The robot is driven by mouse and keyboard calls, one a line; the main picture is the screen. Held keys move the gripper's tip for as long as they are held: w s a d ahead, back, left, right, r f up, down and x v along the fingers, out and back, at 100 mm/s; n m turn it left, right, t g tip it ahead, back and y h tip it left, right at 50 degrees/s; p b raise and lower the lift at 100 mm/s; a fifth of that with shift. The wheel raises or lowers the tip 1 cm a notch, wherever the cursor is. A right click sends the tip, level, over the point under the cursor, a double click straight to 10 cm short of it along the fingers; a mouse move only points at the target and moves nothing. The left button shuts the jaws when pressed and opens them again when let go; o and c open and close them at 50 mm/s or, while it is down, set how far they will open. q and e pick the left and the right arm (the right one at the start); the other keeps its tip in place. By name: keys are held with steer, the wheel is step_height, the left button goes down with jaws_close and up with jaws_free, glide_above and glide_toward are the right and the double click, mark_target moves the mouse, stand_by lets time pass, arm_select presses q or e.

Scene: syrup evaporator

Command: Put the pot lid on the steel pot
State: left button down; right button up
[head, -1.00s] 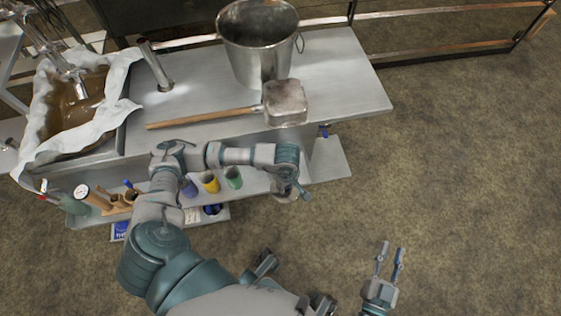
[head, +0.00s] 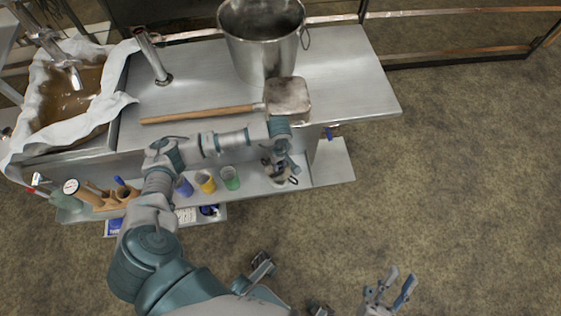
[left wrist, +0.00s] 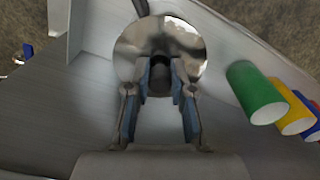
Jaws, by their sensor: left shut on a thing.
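The steel pot (head: 262,48) stands upright and open on the steel counter, at the top of the head view. The pot lid (left wrist: 183,43) is a shiny round disc with a dark knob in the left wrist view. My left gripper (left wrist: 160,68) is shut on the lid's knob; in the head view the gripper (head: 280,172) is over the lower shelf, below the pot, and hides most of the lid. I cannot tell whether the lid touches the shelf. My right gripper (head: 390,287) is open and empty above the floor at lower right.
A wooden-handled metal scoop (head: 288,97) lies on the counter (head: 355,85) in front of the pot. A syrup pan (head: 75,97) is at left.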

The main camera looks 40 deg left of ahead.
arm_select(q)
steer(key=shift+f, duration=0.1)
steer(key=c, duration=1)
jaws_free()
